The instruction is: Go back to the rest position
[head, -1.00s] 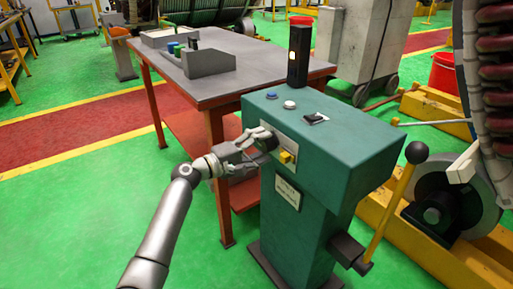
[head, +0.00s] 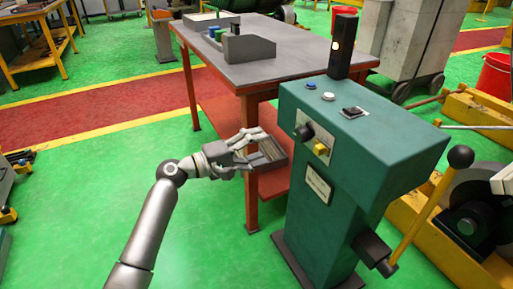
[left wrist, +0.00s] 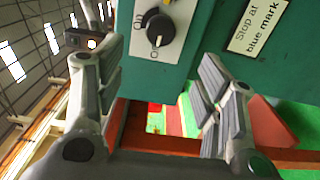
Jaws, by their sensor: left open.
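My left gripper (head: 258,152) is open and empty in the head view, to the left of the green control pedestal (head: 360,125) and apart from it. In the left wrist view its two fingers stand wide apart, with the gap between them (left wrist: 160,110) free. The black rotary knob (head: 304,131) is on the pedestal's front face, above a yellow block (head: 320,149). The knob also shows in the left wrist view (left wrist: 160,28), beside "On" lettering and a partly hidden second label. My right gripper is not in view.
A table (head: 290,45) with a grey holder (head: 249,47) stands behind the gripper. A lever (head: 430,205) with a black ball is on the pedestal's right. Green floor (head: 80,200) at left is clear.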

